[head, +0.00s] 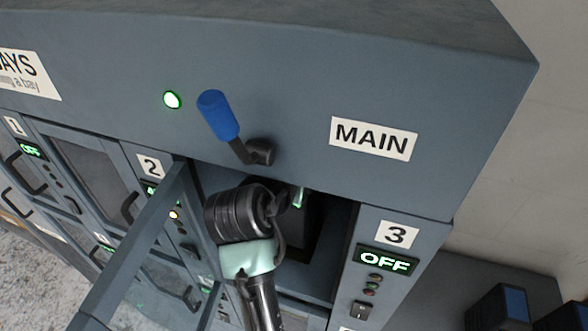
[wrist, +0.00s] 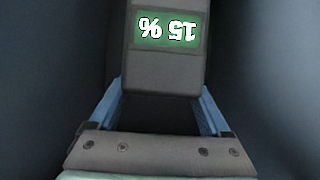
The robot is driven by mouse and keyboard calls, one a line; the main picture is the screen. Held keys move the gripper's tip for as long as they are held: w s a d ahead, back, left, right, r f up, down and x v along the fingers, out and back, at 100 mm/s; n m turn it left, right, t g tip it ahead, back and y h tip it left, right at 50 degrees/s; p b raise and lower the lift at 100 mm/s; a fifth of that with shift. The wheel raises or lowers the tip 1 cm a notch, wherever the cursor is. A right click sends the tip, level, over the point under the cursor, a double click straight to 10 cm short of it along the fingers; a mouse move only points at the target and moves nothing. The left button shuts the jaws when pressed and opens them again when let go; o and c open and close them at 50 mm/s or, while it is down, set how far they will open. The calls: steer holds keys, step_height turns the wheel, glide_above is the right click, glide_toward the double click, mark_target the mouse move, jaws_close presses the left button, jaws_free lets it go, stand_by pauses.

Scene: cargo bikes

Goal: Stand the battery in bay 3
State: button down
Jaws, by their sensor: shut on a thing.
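The battery (wrist: 165,75) is a dark grey block with a lit green display that reads 15 %, upside down in the wrist view. My gripper (wrist: 163,92) is shut on it, with one blue finger on each side. In the head view my arm reaches into the open bay 3 (head: 340,240), whose label (head: 396,234) reads 3 and whose display (head: 387,260) reads OFF. A dark block (head: 290,225) shows inside, partly behind my arm. My fingers are hidden there, and I cannot tell whether the battery touches the bay floor.
An open door (head: 135,250) sticks out left of my arm. Above the bay are a blue-handled lever (head: 219,116), a lit green lamp (head: 172,100) and a MAIN label (head: 374,138). Bays 1 and 2 lie left. Dark blocks with blue parts (head: 500,307) stand at lower right.

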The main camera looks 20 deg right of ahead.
steer(key=shift+f, duration=0.55)
jaws_free()
steer(key=shift+s+a+f, duration=0.1)
steer(key=shift+s+f, duration=0.05)
steer(key=shift+f, duration=0.1)
steer(key=b+v, duration=0.2)
steer(key=v, duration=1)
steer(key=shift+r, duration=0.15)
